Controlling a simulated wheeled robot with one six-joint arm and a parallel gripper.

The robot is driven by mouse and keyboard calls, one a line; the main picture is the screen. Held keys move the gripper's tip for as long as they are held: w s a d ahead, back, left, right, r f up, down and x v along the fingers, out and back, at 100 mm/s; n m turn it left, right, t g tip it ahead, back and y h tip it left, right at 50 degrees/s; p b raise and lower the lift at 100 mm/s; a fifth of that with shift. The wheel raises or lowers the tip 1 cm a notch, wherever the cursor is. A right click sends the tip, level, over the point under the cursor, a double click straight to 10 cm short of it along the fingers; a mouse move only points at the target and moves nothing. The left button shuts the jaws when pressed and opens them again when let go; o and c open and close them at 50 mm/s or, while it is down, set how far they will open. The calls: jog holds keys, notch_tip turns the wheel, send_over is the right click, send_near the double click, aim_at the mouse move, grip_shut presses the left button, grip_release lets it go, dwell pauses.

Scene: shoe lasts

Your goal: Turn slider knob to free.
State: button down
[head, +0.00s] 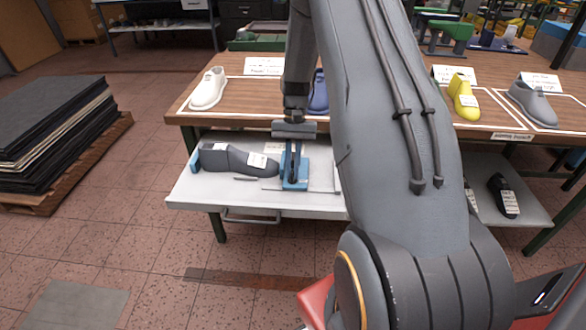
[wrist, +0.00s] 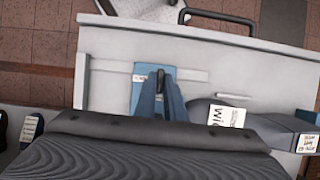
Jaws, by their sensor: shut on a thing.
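The slider is a blue block (head: 295,185) on the pale lower shelf, with a dark upright knob (wrist: 160,76) at its middle. In the wrist view the blue plate (wrist: 146,68) carries a small white label at its left; its lettering is too small to read. My gripper (head: 292,172) points down over the block. In the wrist view the fingers of my gripper (wrist: 160,92) are shut on the knob, and they hide part of it. A dark grey shoe last (head: 225,160) with white labels lies left of the block in the head view, apart from my gripper.
The pale shelf (head: 190,197) sits below a wooden table (head: 235,98) bearing a white last (head: 208,88), a blue last (head: 319,95), a yellow last (head: 463,97) and a grey last (head: 533,103). My arm hides the middle. Stacked sheets (head: 50,120) stand left.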

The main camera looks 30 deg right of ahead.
dwell(0.4)
jog(key=c, duration=1.8)
grip_release()
jog(key=shift+c, duration=0.2)
jog(key=b+v, duration=0.2)
jog(key=v, duration=0.5)
jog(key=shift+r, duration=0.4)
jog(key=shift+w, duration=0.1)
jog(key=s+a+r+n+t+h, duration=0.1)
jog(key=s+a+r+n+t, duration=0.1)
jog(key=s+a, duration=0.6)
jog(key=s+a+r+n+t+h, duration=0.1)
jog(key=s+a+r+n+t, duration=0.1)
jog(key=s+a+n, duration=0.3)
jog(key=s+a, duration=0.3)
jog(key=s, duration=0.3)
jog(key=shift+a+r+t+h, duration=0.3)
jog(key=shift+a, duration=0.1)
